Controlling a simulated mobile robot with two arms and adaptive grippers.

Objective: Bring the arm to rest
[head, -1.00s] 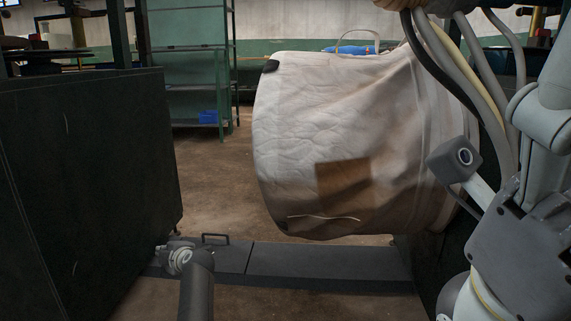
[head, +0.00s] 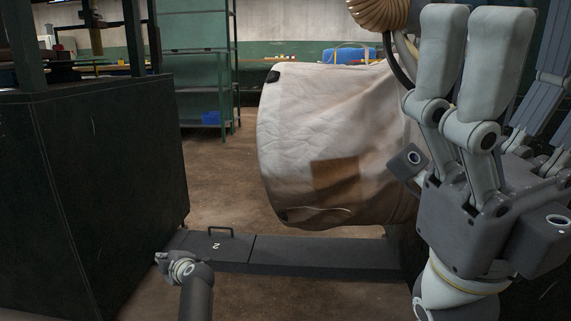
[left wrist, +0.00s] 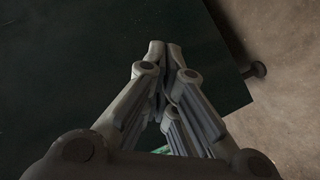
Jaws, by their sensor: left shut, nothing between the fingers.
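My left gripper (head: 165,259) is low at the left of the head view, close to the dark box. It is small and dark there, with its arm rising from the bottom edge. In the left wrist view the same gripper (left wrist: 165,50) has its fingertips together and holds nothing. My right gripper (head: 485,75) is large at the right of the head view, its grey fingers pointing up in front of the bag. The pale bulk bag (head: 310,125) hangs in the middle with a brown patch.
A dark box (head: 95,190) stands at the left. A green shelf (head: 200,80) stands behind. Open floor (head: 220,180) lies between box and bag.

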